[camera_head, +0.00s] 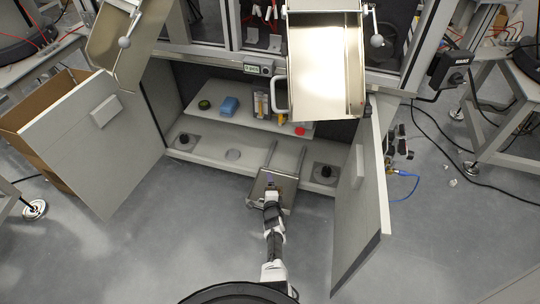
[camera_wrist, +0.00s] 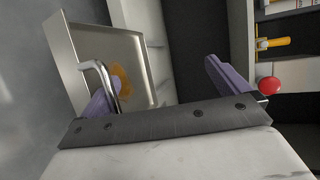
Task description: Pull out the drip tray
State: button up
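The drip tray (camera_head: 287,200) is a shallow metal tray at the front of the open cabinet's floor. It sticks out past the cabinet front, with two rails running back from it. In the wrist view the tray (camera_wrist: 140,55) fills the left side, with an orange patch inside. Its bent silver handle (camera_wrist: 101,75) shows in front of the tray. My gripper (camera_head: 270,182) is over the tray; in the wrist view its purple fingers (camera_wrist: 165,88) are wide apart. The left finger is at the handle and seems to pass behind the bar; contact is unclear.
The cabinet doors stand open at left (camera_head: 85,145) and right (camera_head: 362,200). The grey floor in front is clear.

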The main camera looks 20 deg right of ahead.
notch_tip(320, 180, up, 15)
jog(key=w+d+t+p, duration=0.1)
jog(key=w+d+p, duration=0.1)
jog(key=p, duration=0.3)
jog(key=shift+w+d+f+h, duration=0.2)
jog(key=shift+w+d+h, duration=0.1)
jog(key=shift+w, duration=0.15)
jog(key=shift+r, duration=0.4)
jog(key=c, duration=0.3)
jog(key=shift+s+r+p, duration=0.1)
jog(key=shift+r+p, duration=0.2)
jog(key=shift+r, duration=0.35)
jog(key=c, duration=1.1)
jog(key=shift+a+f, duration=0.35)
jog(key=shift+f, duration=0.3)
